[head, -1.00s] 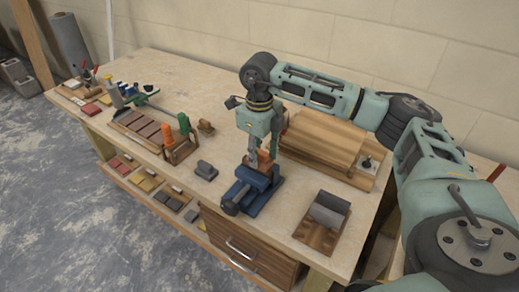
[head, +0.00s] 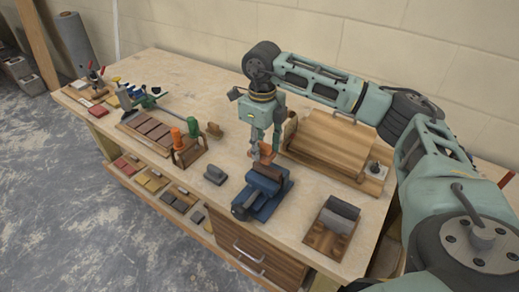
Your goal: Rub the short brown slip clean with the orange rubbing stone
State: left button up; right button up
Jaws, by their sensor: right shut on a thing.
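My right gripper (head: 261,145) points down over the blue vise (head: 265,186) near the middle of the bench. It is shut on the orange rubbing stone (head: 267,153), which sits just above the back part of the vise. Something brown shows under the stone at the vise jaws, but it is small and partly covered. I cannot tell whether it is the short brown slip, or whether the stone touches it. Several brown slips (head: 153,129) lie in a row on a wooden board to the left. My left gripper is not in view.
A wooden rack with orange and green handles (head: 188,152) and a small grey block (head: 215,175) stand left of the vise. A grey roller on a wooden base (head: 333,222) is at the right. The bench's front edge is clear.

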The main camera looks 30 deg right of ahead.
notch_tip(320, 180, up, 2)
jog(key=shift+s+r+p, duration=0.1)
jog(key=shift+p, duration=0.4)
jog(key=shift+r, duration=0.4)
jog(key=shift+w+r+p, duration=0.2)
jog(key=shift+r+p, duration=0.45)
jog(key=shift+p, duration=0.05)
jog(key=shift+r, duration=0.35)
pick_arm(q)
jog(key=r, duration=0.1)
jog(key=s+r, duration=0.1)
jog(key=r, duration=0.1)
pick_arm(e)
jog(key=shift+s, duration=0.1)
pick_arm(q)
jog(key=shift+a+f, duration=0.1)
pick_arm(e)
jog(key=shift+a+f, duration=0.1)
